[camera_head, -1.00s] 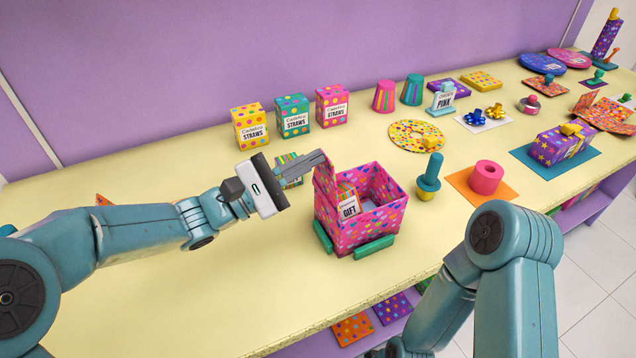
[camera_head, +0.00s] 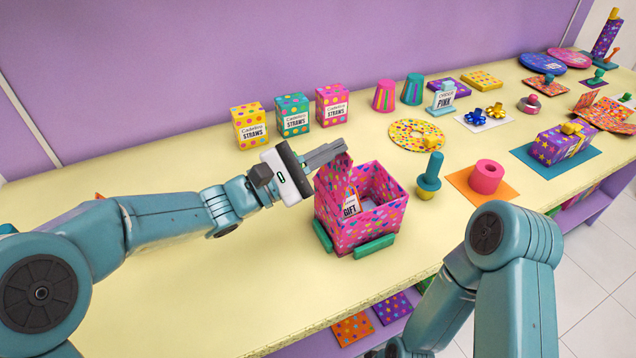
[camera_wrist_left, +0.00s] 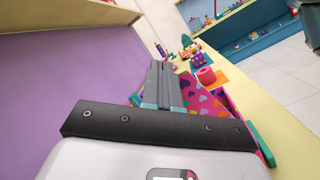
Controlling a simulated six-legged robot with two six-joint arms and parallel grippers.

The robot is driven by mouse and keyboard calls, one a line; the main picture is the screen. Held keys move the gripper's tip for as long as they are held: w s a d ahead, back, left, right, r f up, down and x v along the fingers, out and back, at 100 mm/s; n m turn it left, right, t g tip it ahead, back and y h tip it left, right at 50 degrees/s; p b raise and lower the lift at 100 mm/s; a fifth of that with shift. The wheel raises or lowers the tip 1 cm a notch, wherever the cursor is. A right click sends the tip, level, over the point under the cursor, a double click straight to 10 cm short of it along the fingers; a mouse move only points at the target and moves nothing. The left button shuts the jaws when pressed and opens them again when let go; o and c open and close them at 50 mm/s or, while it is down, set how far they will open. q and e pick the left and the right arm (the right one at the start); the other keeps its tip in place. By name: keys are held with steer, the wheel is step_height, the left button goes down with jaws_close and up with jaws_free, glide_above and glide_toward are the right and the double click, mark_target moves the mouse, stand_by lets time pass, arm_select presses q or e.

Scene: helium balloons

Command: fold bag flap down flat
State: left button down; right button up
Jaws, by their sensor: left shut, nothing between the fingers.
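The pink patterned gift bag (camera_head: 372,229) stands upright on the cream table, open at the top, with a GIFT tag (camera_head: 351,204) on its left part. Its flap (camera_head: 333,177) rises at the bag's left edge and leans inward over the opening. My left gripper (camera_head: 339,148) is shut and empty, its fingers at the flap's upper edge; whether they touch it I cannot tell. In the left wrist view the shut fingers (camera_wrist_left: 166,82) cover part of the pink bag (camera_wrist_left: 209,106). My right arm shows at lower right, but its gripper is not visible.
Green blocks (camera_head: 374,248) sit against the bag's base. A teal stamp-like tool (camera_head: 430,172) stands close to its right, beside a pink roll (camera_head: 486,177) on an orange mat. Straw boxes (camera_head: 292,116) stand behind. The table's front left is clear.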

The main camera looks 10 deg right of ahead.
arm_select(q)
steer(key=shift+w+d, duration=0.15)
steer(key=shift+d, duration=0.15)
steer(key=shift+w+d+f+b, duration=0.2)
steer(key=shift+d+b, duration=0.1)
steer(key=shift+d, duration=0.35)
steer(key=shift+w+d, duration=0.15)
steer(key=shift+d, duration=0.4)
